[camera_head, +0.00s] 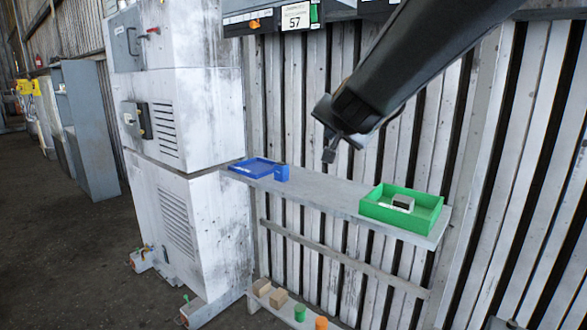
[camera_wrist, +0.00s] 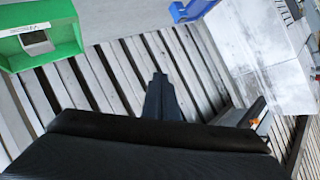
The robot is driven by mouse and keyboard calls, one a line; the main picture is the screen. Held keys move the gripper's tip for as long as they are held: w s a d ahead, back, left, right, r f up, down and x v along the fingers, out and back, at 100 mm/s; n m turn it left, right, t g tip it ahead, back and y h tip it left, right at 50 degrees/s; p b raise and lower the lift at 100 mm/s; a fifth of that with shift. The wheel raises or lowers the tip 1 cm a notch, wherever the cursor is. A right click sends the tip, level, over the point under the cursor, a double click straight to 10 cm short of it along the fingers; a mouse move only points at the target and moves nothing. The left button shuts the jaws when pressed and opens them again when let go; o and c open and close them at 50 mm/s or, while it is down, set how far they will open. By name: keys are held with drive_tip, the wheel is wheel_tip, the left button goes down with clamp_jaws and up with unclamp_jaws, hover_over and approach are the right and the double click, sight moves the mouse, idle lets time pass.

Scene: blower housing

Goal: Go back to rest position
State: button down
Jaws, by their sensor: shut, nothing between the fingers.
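My gripper (camera_head: 330,152) hangs from my dark arm in front of the slatted wall, above the shelf between the two trays. It is shut and empty, clear of everything around it. In the wrist view its closed fingers (camera_wrist: 161,92) point at the slats.
A grey shelf (camera_head: 320,193) carries a blue tray (camera_head: 252,168) at its left and a green tray (camera_head: 420,213) with a grey block (camera_head: 403,203) at its right. Blocks and cylinders stand on a lower shelf. A tall white cabinet (camera_head: 185,130) stands left. Dark floor (camera_head: 70,250) lies open.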

drive_tip(key=s+d+f+n+g+y, duration=0.1)
drive_tip(key=s+f+g, duration=0.15)
drive_tip(key=f, duration=0.35)
drive_tip(key=s+f+n+g, duration=0.1)
drive_tip(key=s+f+n, duration=0.15)
drive_tip(key=f, duration=0.25)
drive_tip(key=s+d+f+n+g, duration=0.1)
drive_tip(key=s+d+f+g, duration=0.3)
drive_tip(key=s+f, duration=0.5)
drive_tip(key=s+d+f+n+g+h, duration=0.1)
drive_tip(key=s+d+f+g, duration=0.3)
drive_tip(key=s+f, duration=0.6)
drive_tip(key=s+n+g, duration=0.1)
drive_tip(key=s, duration=0.7)
drive_tip(key=shift+d+g, duration=0.35)
drive_tip(key=shift+f+n, duration=0.1)
drive_tip(key=shift+n, duration=0.15)
